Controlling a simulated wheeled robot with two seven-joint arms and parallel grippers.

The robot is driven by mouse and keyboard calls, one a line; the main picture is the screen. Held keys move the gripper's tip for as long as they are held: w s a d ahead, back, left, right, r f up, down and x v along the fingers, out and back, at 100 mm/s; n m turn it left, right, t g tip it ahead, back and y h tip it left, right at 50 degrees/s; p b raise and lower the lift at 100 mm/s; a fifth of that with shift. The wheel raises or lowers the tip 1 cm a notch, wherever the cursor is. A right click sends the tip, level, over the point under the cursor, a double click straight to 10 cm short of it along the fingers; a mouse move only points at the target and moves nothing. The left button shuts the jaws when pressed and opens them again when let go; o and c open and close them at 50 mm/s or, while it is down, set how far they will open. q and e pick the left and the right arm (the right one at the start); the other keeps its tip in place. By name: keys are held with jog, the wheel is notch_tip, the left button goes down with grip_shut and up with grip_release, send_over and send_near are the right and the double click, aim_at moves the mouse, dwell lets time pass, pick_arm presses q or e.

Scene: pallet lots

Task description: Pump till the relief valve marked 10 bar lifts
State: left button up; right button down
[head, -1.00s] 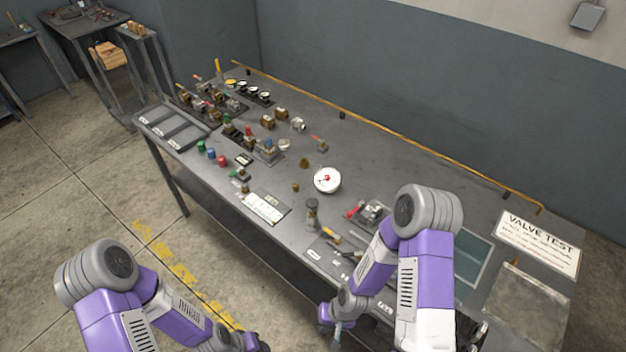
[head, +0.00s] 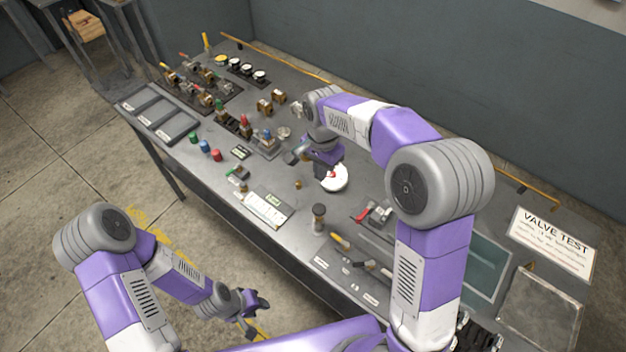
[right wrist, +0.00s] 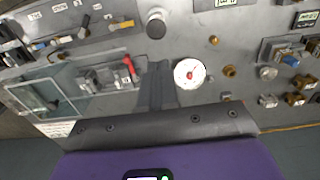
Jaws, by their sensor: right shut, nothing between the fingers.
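The white dial gauge (head: 334,178) with a red mark lies on the bench, partly covered by my right gripper in the head view. It also shows in the right wrist view (right wrist: 189,73), just right of the fingers. My right gripper (head: 292,157) is shut and empty above the bench; its fingers show together in the right wrist view (right wrist: 160,68). A red-handled fitting (right wrist: 126,64) lies left of them. Brass valves (head: 264,106) stand farther back. Their pressure marks are too small to read. My left gripper (head: 254,308) hangs off the bench's front; its jaw state is unclear.
A black-capped cylinder (head: 319,218) stands near the front edge. Valve blocks (head: 267,140), coloured caps (head: 205,146) and trays (head: 160,118) fill the left half. A teal-floored tray (head: 490,268) and a VALVE TEST sign (head: 553,242) are at right.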

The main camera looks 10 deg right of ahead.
aim_at(320, 209)
pick_arm(q)
jog(key=shift+s, duration=0.45)
pick_arm(e)
jog(key=f, duration=0.9)
jog(key=s+f, duration=0.1)
jog(key=f, duration=0.3)
jog(key=shift+s+a+f, duration=0.1)
jog(key=shift+f, duration=0.1)
notch_tip(320, 209, down, 4)
jog(key=b, duration=0.3)
jog(key=shift+s+r, duration=0.1)
pick_arm(q)
notch_tip(320, 209, down, 2)
jog(key=shift+s+f, duration=0.1)
jog(key=shift+f, duration=0.1)
pick_arm(e)
jog(key=shift+s, duration=0.1)
